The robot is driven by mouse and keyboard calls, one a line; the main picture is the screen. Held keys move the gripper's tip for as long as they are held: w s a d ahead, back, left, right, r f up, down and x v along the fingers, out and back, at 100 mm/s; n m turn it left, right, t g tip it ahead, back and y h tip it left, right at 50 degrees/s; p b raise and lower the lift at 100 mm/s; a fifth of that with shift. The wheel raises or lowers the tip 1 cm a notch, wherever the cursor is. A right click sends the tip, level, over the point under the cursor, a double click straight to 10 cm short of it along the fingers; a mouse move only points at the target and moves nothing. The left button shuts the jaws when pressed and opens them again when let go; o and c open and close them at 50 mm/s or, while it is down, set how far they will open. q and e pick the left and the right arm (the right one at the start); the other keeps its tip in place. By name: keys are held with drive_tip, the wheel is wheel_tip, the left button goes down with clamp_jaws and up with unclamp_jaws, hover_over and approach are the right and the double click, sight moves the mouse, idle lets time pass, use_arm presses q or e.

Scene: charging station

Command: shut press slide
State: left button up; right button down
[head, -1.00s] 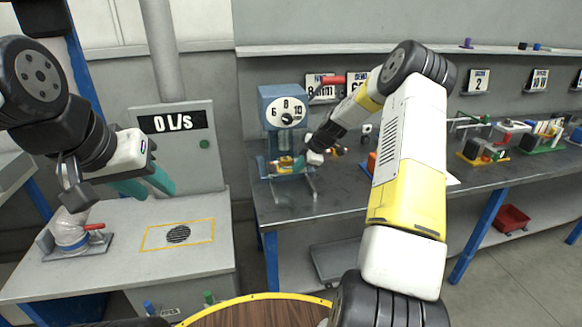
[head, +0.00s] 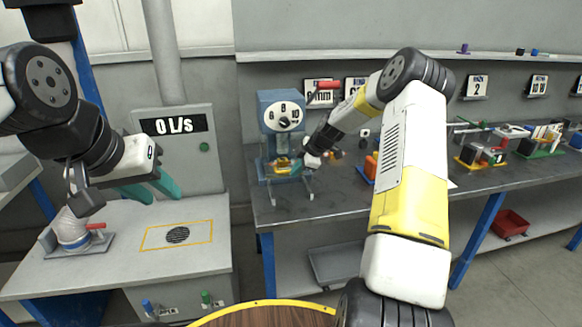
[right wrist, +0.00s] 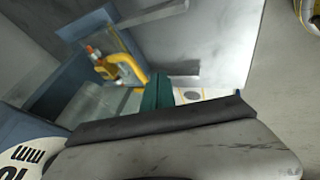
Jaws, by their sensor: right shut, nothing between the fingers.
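The press (head: 282,112) is a blue machine with a white dial on top, standing at the left end of the grey workbench. Its slide cannot be clearly told apart at this size. My right gripper (head: 285,168) is at the press's opening, low at its front, fingers shut and empty. In the right wrist view the teal fingers (right wrist: 164,92) are together beside the press's blue frame (right wrist: 88,28). A yellow clamp-like part (right wrist: 122,68) with an orange tip lies just left of them. My left gripper (head: 150,188) is open and empty above the left grey counter, away from the press.
The workbench (head: 345,200) carries several coloured fixtures to the right. A round wooden table edge is at the front.

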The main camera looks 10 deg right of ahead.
drive_tip(key=v, duration=1)
drive_tip(key=s+a+r+m+h, duration=0.1)
drive_tip(key=s+a+r+m, duration=0.25)
drive_tip(key=s+r, duration=0.45)
drive_tip(key=s+a+r+m+h, duration=0.1)
drive_tip(key=s+a+r+m, duration=0.25)
drive_tip(key=s+r, duration=0.45)
use_arm(q)
drive_tip(key=shift+s+d, duration=0.1)
drive_tip(key=shift+s, duration=0.1)
use_arm(e)
drive_tip(key=s+m+t, duration=0.1)
drive_tip(key=s+m, duration=0.9)
drive_tip(key=s, duration=1.3)
drive_tip(key=shift+r, duration=0.25)
drive_tip(key=shift+w+a, duration=0.1)
